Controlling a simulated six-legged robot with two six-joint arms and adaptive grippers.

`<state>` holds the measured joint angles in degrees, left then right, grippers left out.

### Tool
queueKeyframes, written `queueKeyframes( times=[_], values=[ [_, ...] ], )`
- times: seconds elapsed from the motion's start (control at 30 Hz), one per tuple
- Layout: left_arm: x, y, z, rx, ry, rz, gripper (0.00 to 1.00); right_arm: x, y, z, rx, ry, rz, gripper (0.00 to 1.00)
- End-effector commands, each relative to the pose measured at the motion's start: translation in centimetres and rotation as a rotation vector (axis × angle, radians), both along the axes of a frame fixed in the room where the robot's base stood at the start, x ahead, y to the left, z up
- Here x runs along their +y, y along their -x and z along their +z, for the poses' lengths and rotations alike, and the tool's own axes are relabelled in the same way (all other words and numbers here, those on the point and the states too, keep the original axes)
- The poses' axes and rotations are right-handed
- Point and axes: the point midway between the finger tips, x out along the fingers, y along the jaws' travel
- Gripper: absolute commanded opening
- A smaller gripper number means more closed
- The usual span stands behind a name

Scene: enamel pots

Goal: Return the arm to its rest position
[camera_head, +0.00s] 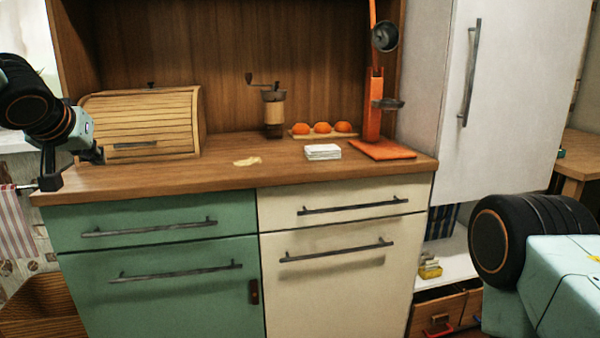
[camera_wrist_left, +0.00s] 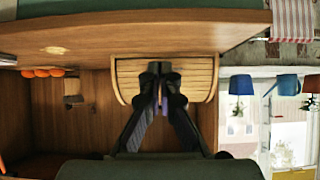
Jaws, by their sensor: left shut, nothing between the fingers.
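My left arm comes in at the left edge of the head view. Its left gripper (camera_head: 97,156) is over the left end of the wooden counter (camera_head: 225,176), near the bread box (camera_head: 142,120) with the slatted roll front. In the left wrist view, which is upside down, the left gripper (camera_wrist_left: 160,70) has its two dark fingers together with nothing between them. The bread box (camera_wrist_left: 198,78) shows behind the fingertips, its front closed. My right gripper is out of view; only a thick part of my right arm shows at the lower right of the head view.
A coffee grinder (camera_head: 274,112), several orange things (camera_head: 321,128), a white stack (camera_head: 322,152) and an orange stand (camera_head: 374,105) are on the counter. Green drawers (camera_head: 150,228) and cream drawers (camera_head: 345,205) are shut below. A white tall cabinet (camera_head: 515,100) stands at the right.

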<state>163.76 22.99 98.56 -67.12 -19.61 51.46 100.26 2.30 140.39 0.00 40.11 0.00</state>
Motion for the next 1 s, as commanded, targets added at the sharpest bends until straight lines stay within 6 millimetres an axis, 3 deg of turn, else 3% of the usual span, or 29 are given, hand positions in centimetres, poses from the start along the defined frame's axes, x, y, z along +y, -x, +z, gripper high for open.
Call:
queueKeyframes(
  times=[0.17,0.37,0.5,0.67,0.77,0.87,1.0],
  values=[
    [-0.2,-0.4,0.2,-0.005,-0.03,-0.04,0.0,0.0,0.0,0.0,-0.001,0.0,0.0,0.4],
    [-3.8,-1.2,-0.1,-0.064,0.0,-0.191,0.0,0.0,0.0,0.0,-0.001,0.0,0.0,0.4],
    [-7.1,-1.0,-1.7,-0.09,0.044,-0.279,0.0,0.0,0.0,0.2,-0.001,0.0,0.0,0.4],
    [-11.2,0.3,-6.7,-0.064,0.109,-0.357,0.0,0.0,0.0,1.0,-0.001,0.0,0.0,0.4],
    [-13.3,1.9,-11.3,-0.021,0.146,-0.372,0.0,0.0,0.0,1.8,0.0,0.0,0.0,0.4],
    [-14.9,4.5,-16.5,0.043,0.175,-0.364,0.0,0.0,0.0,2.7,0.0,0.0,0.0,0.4],
    [-16.0,9.9,-23.9,0.167,0.189,-0.318,0.0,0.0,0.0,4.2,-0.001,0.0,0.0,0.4]
  ],
)
